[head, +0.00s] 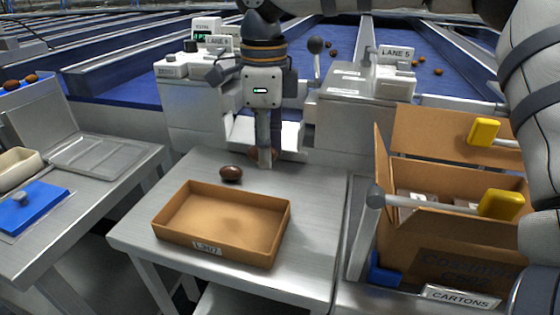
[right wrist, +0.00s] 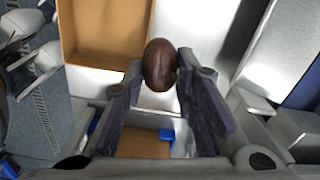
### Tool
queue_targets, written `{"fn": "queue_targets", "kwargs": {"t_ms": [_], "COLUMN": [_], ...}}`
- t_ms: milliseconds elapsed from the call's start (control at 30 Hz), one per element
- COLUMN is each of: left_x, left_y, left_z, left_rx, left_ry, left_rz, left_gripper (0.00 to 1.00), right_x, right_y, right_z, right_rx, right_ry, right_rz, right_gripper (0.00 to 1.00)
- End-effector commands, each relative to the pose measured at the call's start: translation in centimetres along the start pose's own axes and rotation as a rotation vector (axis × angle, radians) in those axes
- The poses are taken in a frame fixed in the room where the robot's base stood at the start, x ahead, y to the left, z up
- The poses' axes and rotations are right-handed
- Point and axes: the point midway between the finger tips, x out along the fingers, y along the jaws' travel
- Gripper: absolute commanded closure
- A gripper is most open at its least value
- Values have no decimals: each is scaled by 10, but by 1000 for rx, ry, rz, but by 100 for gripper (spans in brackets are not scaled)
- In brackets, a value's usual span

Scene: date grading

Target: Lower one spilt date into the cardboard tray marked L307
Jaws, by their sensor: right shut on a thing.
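My right gripper (head: 265,160) points down over the far part of the steel table, behind and above the far side of the cardboard tray. It is shut on a brown date (right wrist: 160,65), seen between its fingertips in the right wrist view; in the head view a finger largely hides it. Another dark date (head: 231,174) lies on the table just behind the tray. The shallow open cardboard tray (head: 220,248) carries the label L307 on its front and looks empty. It also shows at upper left in the right wrist view (right wrist: 92,58). My left gripper is out of view.
An open carton box (head: 450,245) with raised flaps stands at the right, near a CARTONS sign (head: 462,298). The lane machine (head: 190,110) is behind the table. A side bench at left holds a blue-lidded item (head: 35,207). Table space around the tray is mostly clear.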

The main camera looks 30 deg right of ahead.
Motion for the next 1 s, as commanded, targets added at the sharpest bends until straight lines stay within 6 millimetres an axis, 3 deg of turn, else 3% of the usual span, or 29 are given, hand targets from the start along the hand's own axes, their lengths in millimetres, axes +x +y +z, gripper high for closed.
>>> {"fn": "queue_targets", "kwargs": {"t_ms": [33,200,367,533,800,1000], "left_x": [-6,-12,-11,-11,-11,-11], "left_y": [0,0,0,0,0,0], "left_z": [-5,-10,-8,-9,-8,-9], "left_rx": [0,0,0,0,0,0], "left_ry": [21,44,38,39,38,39], "left_rz": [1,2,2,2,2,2], "left_gripper": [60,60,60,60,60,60], "right_x": [-11,-26,-34,-53,-6,11], "right_y": [18,58,76,92,111,114], "right_z": [2,12,19,39,65,71], "right_rx": [-8,-5,-2,-4,-3,-1], "right_ry": [-1,1,4,5,7,5], "right_rz": [-7,-4,2,3,6,5], "right_gripper": [83,83,83,83,83,83]}}
